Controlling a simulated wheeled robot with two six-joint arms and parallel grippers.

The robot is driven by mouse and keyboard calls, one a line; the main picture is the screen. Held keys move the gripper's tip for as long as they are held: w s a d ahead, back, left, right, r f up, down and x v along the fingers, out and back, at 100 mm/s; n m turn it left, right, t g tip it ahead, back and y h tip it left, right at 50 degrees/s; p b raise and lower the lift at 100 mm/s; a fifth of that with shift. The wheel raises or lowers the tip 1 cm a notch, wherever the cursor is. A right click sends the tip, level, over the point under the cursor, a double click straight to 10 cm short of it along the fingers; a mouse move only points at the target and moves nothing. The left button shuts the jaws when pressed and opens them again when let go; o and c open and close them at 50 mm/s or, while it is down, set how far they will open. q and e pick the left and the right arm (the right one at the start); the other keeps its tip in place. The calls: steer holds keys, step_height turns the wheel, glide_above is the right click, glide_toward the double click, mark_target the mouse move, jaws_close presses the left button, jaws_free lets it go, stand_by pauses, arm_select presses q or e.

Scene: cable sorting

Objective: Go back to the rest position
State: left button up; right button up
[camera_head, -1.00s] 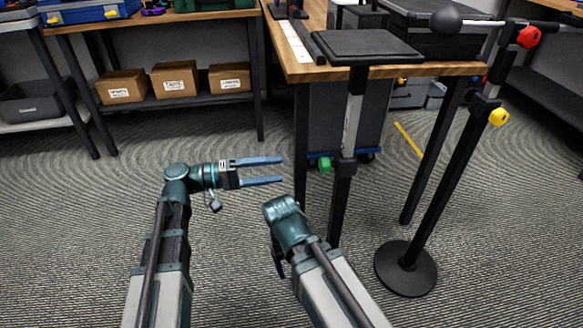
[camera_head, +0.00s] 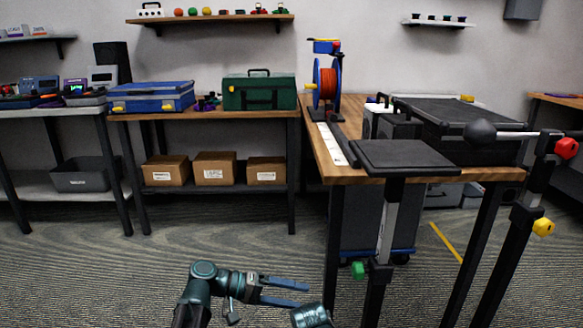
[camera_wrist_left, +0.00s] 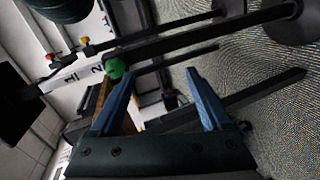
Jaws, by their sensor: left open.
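My left gripper (camera_head: 284,292) shows low in the head view, with its two blue fingers apart and nothing between them. It points to the right, above the floor and in front of the tables. In the left wrist view its fingers (camera_wrist_left: 162,98) are also spread and empty. The teal end of my right arm (camera_head: 311,316) shows at the bottom edge of the head view. Its fingers are out of the frame.
A wooden table (camera_head: 322,152) stands ahead, with a flat black pad (camera_head: 402,156) on a stand at its near edge. A second black stand (camera_head: 503,256) is at the right. A shelf table (camera_head: 264,115) stands behind left. Floor at left (camera_head: 90,275) is clear.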

arm_select(q)
steer(key=s+a+f+y, duration=0.2)
steer(key=a+f+y, duration=0.1)
steer(key=f+y, duration=0.15)
steer(key=s+a+f+y, duration=0.2)
steer(key=f+y, duration=0.1)
steer(key=f, duration=0.3)
steer(key=s+a+f+n+y, duration=0.1)
steer(key=a+f+y, duration=0.2)
steer(key=a, duration=0.3)
steer(key=s+a+f+y, duration=0.2)
steer(key=a+y, duration=0.2)
steer(key=a, duration=0.2)
steer(key=s+d+r+m+y+p, duration=0.2)
steer(key=s+d+r+m+p, duration=0.3)
steer(key=d+r+p, duration=0.55)
step_height(320, 180, up, 36)
steer(key=n+p, duration=0.1)
steer(key=p, duration=3.5)
steer(key=shift+s+g, duration=0.25)
steer(key=shift+g, duration=0.15)
